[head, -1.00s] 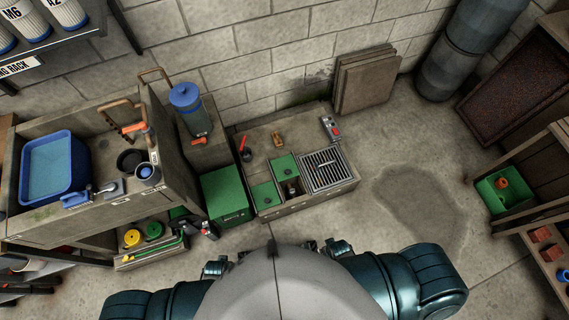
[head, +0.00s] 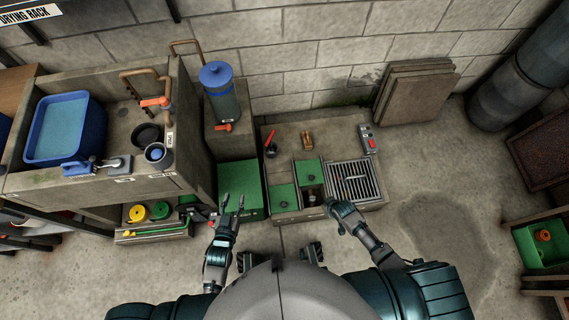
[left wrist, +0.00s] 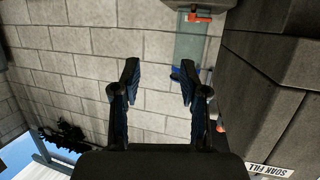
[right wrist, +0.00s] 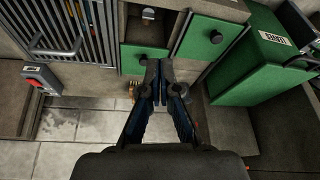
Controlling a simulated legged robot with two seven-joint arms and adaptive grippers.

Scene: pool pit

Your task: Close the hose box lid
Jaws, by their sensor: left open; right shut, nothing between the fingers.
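No box in view is clearly labelled as the hose box. A green box (head: 240,178) stands on the floor between the sink bench and the low concrete unit; it also shows in the right wrist view (right wrist: 252,62), with a white label on it. Whether its lid is raised is not clear. My left gripper (head: 232,204) is open and empty, in front of or above this box; in the left wrist view its fingers (left wrist: 158,80) face the block wall. My right gripper (head: 329,203) is shut and empty over the low unit's front; its tips (right wrist: 157,65) show together.
The low unit has small green panels (head: 284,197), a metal grate (head: 353,183) and a red-buttoned control (head: 369,143). Left stand a blue tub (head: 64,126), a blue-lidded canister (head: 216,78) and hose reels (head: 138,213). Another green bin (head: 524,243) is at right. Floor (head: 425,195) there is clear.

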